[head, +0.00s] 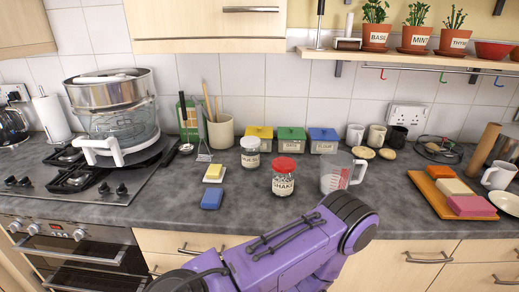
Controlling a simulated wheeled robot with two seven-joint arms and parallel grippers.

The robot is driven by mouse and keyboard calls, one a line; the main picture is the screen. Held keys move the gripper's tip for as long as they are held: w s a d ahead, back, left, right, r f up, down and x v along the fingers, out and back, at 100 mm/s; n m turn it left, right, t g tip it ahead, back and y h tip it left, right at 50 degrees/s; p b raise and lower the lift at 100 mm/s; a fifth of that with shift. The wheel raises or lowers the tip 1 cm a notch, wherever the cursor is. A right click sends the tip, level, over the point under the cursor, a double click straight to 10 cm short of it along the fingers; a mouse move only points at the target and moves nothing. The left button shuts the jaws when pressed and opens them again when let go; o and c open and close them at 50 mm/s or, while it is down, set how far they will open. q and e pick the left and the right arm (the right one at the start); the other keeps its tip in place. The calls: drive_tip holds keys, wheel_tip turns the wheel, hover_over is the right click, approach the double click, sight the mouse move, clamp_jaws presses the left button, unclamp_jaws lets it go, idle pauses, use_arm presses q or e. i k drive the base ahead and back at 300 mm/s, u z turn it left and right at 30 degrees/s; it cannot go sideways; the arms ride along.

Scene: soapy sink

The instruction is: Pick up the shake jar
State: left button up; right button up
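The shake jar (283,187) is a clear jar with a red lid and a label that seems to read "SHAKE". It stands upright on the grey worktop (140,215), near its front edge. One purple arm of mine crosses the bottom of the head view, in front of the worktop and below the jar. Neither of my grippers shows in the head view, so I cannot see whether they are open or shut. Nothing visible touches the jar.
A clear measuring jug (336,177) stands close to the right of the jar. A white-lidded jar (250,155) is behind it to the left. A blue sponge (211,199) lies to the left. Yellow, green and blue tins stand behind. A shelf (400,60) overhangs the back.

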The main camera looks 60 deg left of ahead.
sight(282, 185)
drive_tip(key=u, duration=1.4)
